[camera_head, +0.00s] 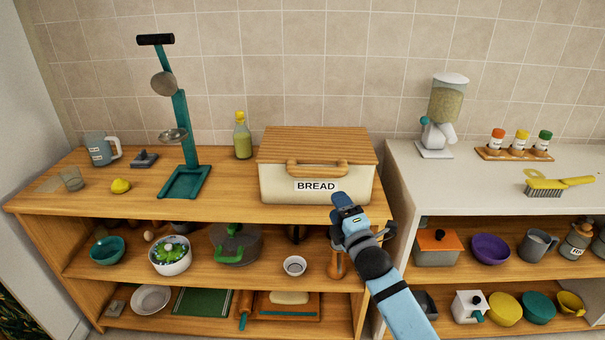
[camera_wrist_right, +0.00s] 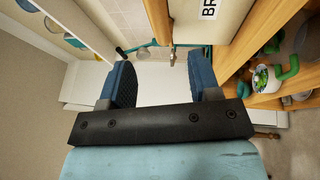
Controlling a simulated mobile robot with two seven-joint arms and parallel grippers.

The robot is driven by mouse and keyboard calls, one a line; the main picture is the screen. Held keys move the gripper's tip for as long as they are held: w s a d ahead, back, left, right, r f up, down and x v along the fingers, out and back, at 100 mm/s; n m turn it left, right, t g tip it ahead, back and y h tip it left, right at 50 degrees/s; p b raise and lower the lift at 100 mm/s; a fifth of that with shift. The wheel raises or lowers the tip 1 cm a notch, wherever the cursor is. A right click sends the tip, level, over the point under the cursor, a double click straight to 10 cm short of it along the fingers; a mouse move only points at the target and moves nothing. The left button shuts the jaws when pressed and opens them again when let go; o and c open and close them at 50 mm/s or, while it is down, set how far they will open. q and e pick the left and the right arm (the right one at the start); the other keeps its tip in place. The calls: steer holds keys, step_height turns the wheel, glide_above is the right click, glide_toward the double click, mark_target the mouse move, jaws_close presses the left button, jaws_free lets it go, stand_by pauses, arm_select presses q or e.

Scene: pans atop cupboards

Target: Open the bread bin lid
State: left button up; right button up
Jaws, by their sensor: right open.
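The bread bin (camera_head: 275,186) is cream with a "BREAD" label and stands on the wooden cupboard top near its right end. Its wooden lid (camera_head: 315,143) lies shut on it, with a bar handle (camera_head: 317,164) along the front. My right gripper (camera_head: 342,200) is in front of the bin's lower right part, below the handle. In the right wrist view its blue fingers (camera_wrist_right: 163,78) are apart with nothing between them, and part of the bin (camera_wrist_right: 220,30) shows at the top. My left gripper is not in view.
A green bottle (camera_head: 242,137) and a teal stand (camera_head: 185,180) are left of the bin. A white counter (camera_head: 470,185) is to the right, with a dispenser (camera_head: 445,110) and a spice rack (camera_head: 515,153). Shelves below hold pots and bowls. The tiled wall is close behind.

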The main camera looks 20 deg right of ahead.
mark_target(320, 176)
steer(key=x, duration=1.3)
steer(key=shift+r, duration=0.2)
steer(key=shift+r, duration=0.1)
jaws_close()
